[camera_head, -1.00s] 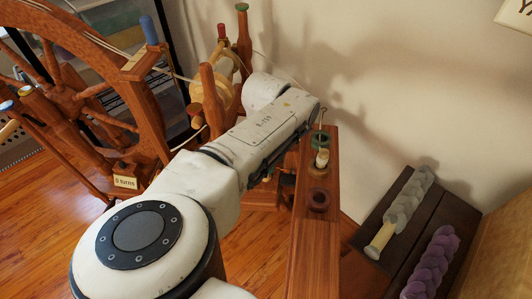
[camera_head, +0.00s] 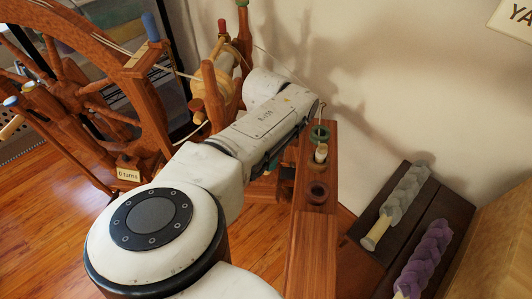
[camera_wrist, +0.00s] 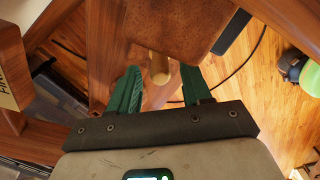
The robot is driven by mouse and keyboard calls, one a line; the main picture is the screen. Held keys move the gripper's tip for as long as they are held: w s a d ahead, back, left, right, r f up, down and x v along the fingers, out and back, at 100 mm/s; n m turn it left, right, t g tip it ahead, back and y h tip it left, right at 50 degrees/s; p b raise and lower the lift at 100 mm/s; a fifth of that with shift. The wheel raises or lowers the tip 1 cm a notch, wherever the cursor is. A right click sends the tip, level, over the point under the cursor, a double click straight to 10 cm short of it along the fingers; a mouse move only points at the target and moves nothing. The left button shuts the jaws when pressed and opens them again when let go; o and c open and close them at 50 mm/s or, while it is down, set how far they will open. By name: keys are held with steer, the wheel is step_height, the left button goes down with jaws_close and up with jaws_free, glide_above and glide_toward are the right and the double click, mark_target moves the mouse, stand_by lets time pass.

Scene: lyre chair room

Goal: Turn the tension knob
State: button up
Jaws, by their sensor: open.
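A pale wooden round peg (camera_wrist: 158,68), which may be the tension knob, sticks out below a brown wooden board in the wrist view. My gripper (camera_wrist: 160,73) is open, with one green finger on each side of the peg. The fingertips are close to it, with visible gaps; I cannot tell whether its end reaches between them in depth. The spinning wheel (camera_head: 112,52) stands at the upper left of the head view. A small tag reading "0 turns" (camera_head: 128,174) is on it. In the head view my arm hides the gripper and the peg.
Grey (camera_head: 405,188) and purple (camera_head: 428,255) braided fibre lie on dark boards farther right. The wrist view shows a dark cable across the floor and wooden parts close by on the left.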

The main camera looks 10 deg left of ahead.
steer(key=shift+r, duration=0.15)
step_height(320, 180, up, 11)
steer(key=p, duration=0.9)
steer(key=shift+f, duration=0.2)
steer(key=shift+f, duration=0.1)
